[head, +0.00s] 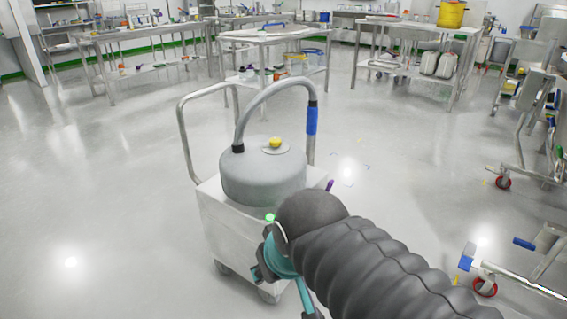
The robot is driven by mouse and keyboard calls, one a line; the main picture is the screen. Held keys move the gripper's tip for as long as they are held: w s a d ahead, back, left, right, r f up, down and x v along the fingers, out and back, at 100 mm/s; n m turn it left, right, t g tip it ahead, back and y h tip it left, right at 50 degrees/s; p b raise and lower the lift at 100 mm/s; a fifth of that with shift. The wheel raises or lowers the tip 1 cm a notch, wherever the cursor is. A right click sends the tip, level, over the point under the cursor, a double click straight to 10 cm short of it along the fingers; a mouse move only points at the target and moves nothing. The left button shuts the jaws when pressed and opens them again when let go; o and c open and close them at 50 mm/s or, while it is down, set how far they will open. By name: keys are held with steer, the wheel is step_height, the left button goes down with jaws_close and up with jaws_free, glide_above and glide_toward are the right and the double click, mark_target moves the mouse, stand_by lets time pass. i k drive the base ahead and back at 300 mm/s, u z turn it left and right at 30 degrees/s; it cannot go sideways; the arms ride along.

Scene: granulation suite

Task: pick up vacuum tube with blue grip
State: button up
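A grey vacuum tube (277,84) arches up from the top of a grey round vacuum canister (262,178). Its blue grip (311,121) hangs at the right end of the arch, above and right of the canister. The canister stands on a white wheeled cart (226,222) with a bent metal push handle. My gripper (283,285), with teal parts, is low in front of the cart, well below the blue grip and apart from it. My dark ribbed arm sleeve hides part of it and the cart's right side. Its finger opening cannot be made out.
Steel tables (262,38) with equipment line the back. A yellow bucket (451,13) stands on the right one, white jugs (438,63) below. Wheeled metal frames (520,115) stand at the right, with a blue-ended steel bar (520,283) lower right. Floor on the left is clear.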

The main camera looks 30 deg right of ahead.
mark_target(313, 107)
steer(key=u, duration=0.6)
steer(key=i, duration=0.85)
steer(key=z, duration=3.05)
steer(key=i, duration=0.5)
steer(key=u, duration=0.05)
